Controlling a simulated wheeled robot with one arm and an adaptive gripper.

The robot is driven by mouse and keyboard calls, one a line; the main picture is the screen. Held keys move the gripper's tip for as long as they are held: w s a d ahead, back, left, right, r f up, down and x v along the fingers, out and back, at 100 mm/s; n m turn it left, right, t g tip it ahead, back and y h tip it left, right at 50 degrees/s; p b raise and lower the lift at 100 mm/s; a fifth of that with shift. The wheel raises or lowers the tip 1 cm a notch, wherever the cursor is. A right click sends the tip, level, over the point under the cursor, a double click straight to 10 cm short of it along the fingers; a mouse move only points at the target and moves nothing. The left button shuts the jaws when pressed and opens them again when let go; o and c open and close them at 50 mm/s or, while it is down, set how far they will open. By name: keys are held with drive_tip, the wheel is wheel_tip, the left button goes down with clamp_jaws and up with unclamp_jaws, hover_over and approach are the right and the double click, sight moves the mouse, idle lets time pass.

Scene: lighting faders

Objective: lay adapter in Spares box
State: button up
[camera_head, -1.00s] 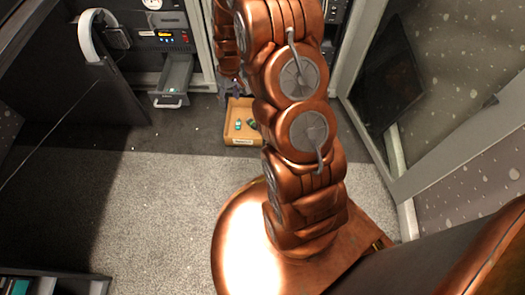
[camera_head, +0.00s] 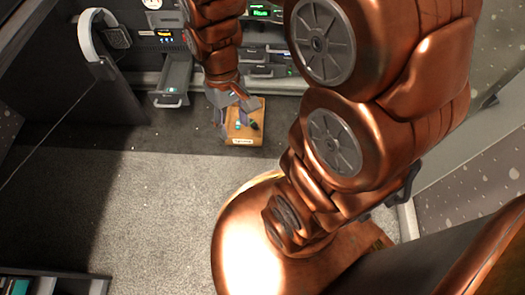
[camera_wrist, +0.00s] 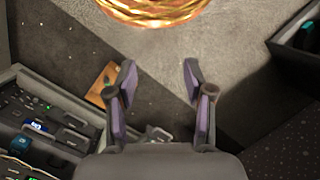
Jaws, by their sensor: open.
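A shallow tan box (camera_head: 261,110) with a pale front label too small to read stands on the dark floor; I take it as the Spares box. Inside show a small teal-and-white item (camera_head: 238,125) and a dark green item (camera_head: 253,125). I cannot tell whether either is the adapter. My gripper (camera_wrist: 159,76) is open, with nothing between its purple-padded fingers. In the head view it is over the box's left and back part, hiding some of it. In the wrist view the box (camera_wrist: 98,88) is left of the fingers, partly covered by one.
An open grey drawer (camera_head: 173,82) juts from the equipment rack, left of the box. A dark panel with a headphone-like band (camera_head: 90,35) stands at left. A rack of modules (camera_wrist: 40,125) fills the lower left wrist view. Grey carpet (camera_head: 165,200) before the box is clear.

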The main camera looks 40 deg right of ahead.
drive_tip(key=s+r+g, duration=0.1)
drive_tip(key=s+r, duration=0.2)
drive_tip(key=s, duration=0.9)
drive_tip(key=shift+a+r+m+h, duration=0.3)
drive_tip(key=shift+a+h, duration=0.05)
drive_tip(key=shift+h, duration=0.05)
wheel_tip(320, 180, up, 40)
drive_tip(key=t+p, duration=0.1)
drive_tip(key=p, duration=3.7)
drive_tip(key=shift+w+t, duration=0.3)
drive_tip(key=shift+w, duration=0.1)
drive_tip(key=shift+d, duration=0.1)
